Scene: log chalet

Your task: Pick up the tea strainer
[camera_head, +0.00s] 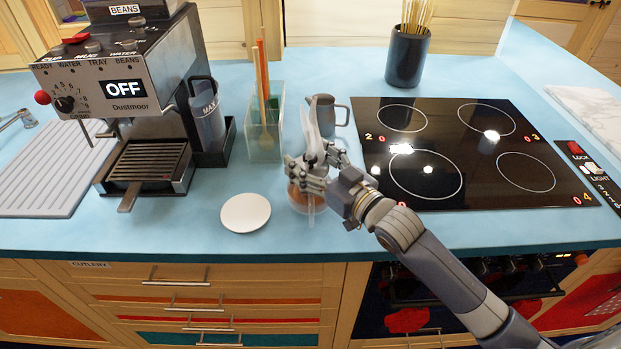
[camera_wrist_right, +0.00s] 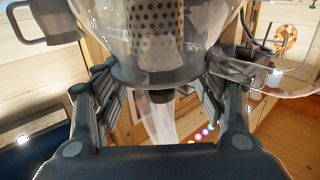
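The tea strainer seems to be the perforated metal cylinder (camera_wrist_right: 155,35) in the right wrist view. It sits inside a clear glass vessel (camera_wrist_right: 205,40) with a dark collar. My right gripper (camera_wrist_right: 158,88) has its fingers on both sides of that collar; whether they press on it I cannot tell. In the head view my right gripper (camera_head: 315,172) is at the glass vessel, whose brownish lower part (camera_head: 305,202) shows below the fingers. The strainer cannot be made out there, behind the fingers and a pale grey upright piece. My left gripper is not in view.
A grey jug (camera_head: 341,112) stands close behind my right gripper. A clear holder with utensils (camera_head: 265,140) and a white saucer (camera_head: 245,212) are to the left, beside the coffee machine (camera_head: 150,80). The black cooktop (camera_head: 480,150) lies to the right; a dark pot (camera_head: 407,60) stands behind it.

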